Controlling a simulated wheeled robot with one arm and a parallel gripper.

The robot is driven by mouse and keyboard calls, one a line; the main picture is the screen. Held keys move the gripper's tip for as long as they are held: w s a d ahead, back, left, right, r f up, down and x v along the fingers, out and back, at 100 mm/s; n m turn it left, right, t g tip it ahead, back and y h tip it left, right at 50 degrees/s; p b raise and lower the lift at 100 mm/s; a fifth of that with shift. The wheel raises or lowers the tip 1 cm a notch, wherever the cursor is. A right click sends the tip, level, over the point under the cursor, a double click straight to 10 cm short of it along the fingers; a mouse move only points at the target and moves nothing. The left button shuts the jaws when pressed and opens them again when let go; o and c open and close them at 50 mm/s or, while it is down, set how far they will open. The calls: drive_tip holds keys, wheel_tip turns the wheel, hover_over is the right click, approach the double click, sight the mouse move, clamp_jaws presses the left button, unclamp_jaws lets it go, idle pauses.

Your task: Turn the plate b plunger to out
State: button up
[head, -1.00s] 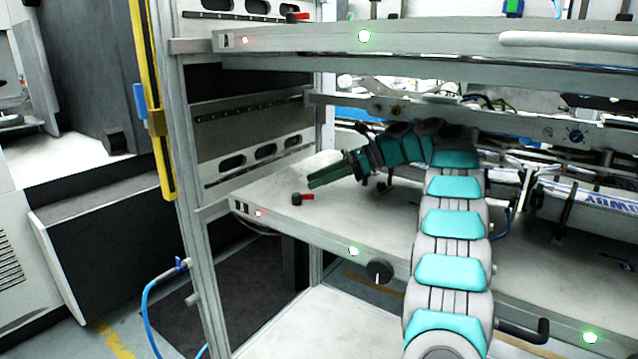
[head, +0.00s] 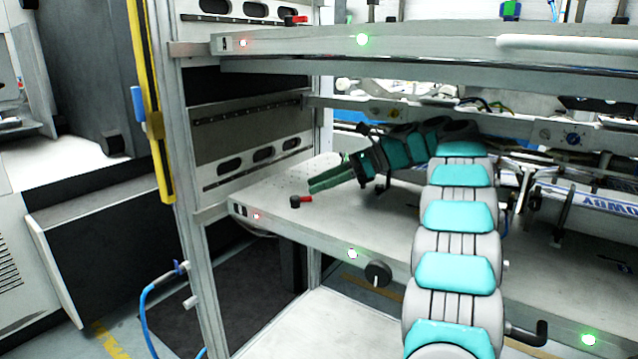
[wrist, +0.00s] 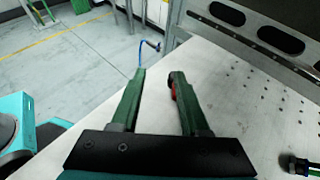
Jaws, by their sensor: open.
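The plunger with a black knob and red lever (head: 300,201) stands on the lower plate (head: 330,222), near its left front corner; I take this as plate b. Its lever points right in the head view. My gripper (head: 327,172) is open and empty above that plate, behind and a little right of the plunger. In the wrist view the green fingers (wrist: 158,73) are spread, and the plunger (wrist: 173,88) shows beside the inner side of the right finger, partly hidden by it. I cannot tell whether they touch.
An upper plate (head: 400,42) with another red-levered plunger (head: 293,20) lies over my arm. A perforated metal side panel (head: 250,160) stands left of the lower plate. A black dial (head: 378,274) sits on the front edge.

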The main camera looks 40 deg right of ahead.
drive_tip(key=shift+s+a, duration=0.7)
drive_tip(key=shift+s, duration=0.15)
drive_tip(key=s+a+b, duration=0.1)
drive_tip(key=s+a, duration=0.4)
drive_tip(key=s, duration=0.4)
drive_tip(key=shift+s+r, duration=0.3)
drive_tip(key=shift+r, duration=0.15)
